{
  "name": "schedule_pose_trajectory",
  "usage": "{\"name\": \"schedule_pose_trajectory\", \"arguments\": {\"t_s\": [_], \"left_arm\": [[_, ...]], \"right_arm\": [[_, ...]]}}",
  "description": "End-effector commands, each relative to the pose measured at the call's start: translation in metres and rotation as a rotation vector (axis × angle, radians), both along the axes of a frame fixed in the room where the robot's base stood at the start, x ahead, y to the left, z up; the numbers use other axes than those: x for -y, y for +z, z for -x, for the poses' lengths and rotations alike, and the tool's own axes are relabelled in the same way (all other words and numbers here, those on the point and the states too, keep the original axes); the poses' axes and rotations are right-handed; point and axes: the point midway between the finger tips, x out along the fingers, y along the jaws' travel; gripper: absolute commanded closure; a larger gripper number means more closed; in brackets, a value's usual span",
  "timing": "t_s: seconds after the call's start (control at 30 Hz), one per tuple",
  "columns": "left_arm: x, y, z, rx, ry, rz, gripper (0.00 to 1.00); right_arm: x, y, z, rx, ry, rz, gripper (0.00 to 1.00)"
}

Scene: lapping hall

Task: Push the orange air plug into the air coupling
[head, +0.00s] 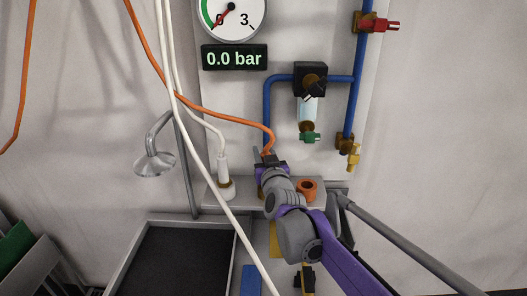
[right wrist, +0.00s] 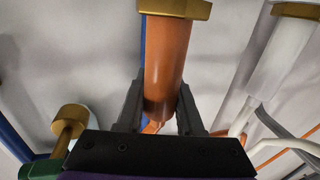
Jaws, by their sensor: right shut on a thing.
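My right gripper (head: 268,158) is above the grey shelf at the foot of the wall panel. In the right wrist view its fingers (right wrist: 162,108) are shut on the orange air plug (right wrist: 166,55). A brass hex piece (right wrist: 175,8) sits at the plug's far end. I cannot tell whether it is part of the plug or of the coupling, nor whether the plug is seated. The orange hose (head: 225,113) runs down to the gripper, which hides the plug in the head view. An orange open ring (head: 307,186) stands on the shelf to the right. My left gripper is out of view.
A white plug (head: 223,172) with a hose stands left of the gripper. The display (head: 234,57) reads 0.0 bar. Blue pipes (head: 357,92), a filter (head: 307,108) and a yellow valve (head: 353,157) are on the right. A dark tray (head: 185,265) lies below left.

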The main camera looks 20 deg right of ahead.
Motion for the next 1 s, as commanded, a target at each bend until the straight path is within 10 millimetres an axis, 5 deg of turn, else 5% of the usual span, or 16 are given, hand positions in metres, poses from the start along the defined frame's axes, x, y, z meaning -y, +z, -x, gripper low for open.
{"name": "schedule_pose_trajectory", "arguments": {"t_s": [0.57,0.6,0.7,0.77,1.0], "left_arm": [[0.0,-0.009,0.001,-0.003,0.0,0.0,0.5],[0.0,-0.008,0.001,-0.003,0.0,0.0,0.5],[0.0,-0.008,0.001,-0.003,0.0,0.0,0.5],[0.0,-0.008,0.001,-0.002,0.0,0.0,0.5],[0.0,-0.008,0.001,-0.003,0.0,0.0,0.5]], "right_arm": [[0.0,-0.014,0.0,0.0,0.0,0.0,1.0],[0.0,-0.014,0.0,0.001,0.0,0.0,0.57],[0.0,-0.013,0.0,0.0,0.0,0.0,0.39],[0.0,-0.013,0.0,0.0,0.0,0.0,0.29],[0.0,-0.014,0.0,0.0,0.0,0.0,0.29]]}}
